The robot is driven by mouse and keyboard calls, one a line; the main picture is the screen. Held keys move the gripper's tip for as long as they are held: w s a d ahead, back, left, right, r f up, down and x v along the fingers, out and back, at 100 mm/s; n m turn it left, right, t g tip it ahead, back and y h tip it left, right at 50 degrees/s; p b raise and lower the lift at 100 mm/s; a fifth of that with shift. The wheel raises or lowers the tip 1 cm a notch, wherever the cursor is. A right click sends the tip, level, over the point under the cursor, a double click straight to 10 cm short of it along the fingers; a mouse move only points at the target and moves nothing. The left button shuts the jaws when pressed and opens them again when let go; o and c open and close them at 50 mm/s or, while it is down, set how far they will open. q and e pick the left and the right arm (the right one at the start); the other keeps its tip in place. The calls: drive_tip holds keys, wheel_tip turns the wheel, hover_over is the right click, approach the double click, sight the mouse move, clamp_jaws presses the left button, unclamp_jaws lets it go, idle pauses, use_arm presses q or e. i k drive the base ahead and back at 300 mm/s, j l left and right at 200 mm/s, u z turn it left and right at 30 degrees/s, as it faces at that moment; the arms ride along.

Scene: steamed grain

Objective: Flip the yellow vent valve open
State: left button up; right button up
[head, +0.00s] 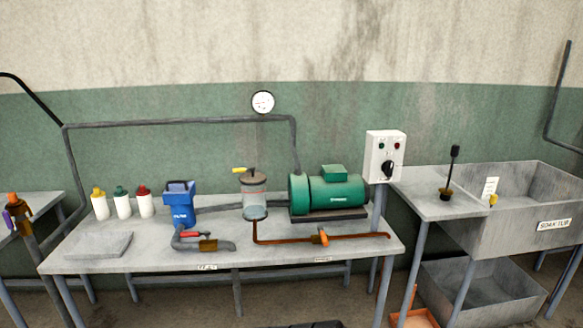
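The yellow vent valve (239,170) is a small yellow handle at the top of a clear cylindrical vessel (254,199) with a dark lid, in the middle of the grey table. The handle lies about level and points left from the lid. Its exact open or closed position is too small to tell.
On the table (130,245) stand several capped bottles (122,205), a blue filter unit (180,205), a red-handled valve (192,235), a copper pipe (355,238) with an orange valve (321,236), and a green motor (330,193). A control box (385,157) and sink (520,205) are right.

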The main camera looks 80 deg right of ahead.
sight(253, 169)
drive_tip(key=z, duration=2.25)
drive_tip(key=i+l+u, duration=0.2)
drive_tip(key=i+u, duration=0.2)
drive_tip(key=i+l+u, duration=0.45)
drive_tip(key=k+j, duration=0.05)
drive_tip(key=j, duration=0.05)
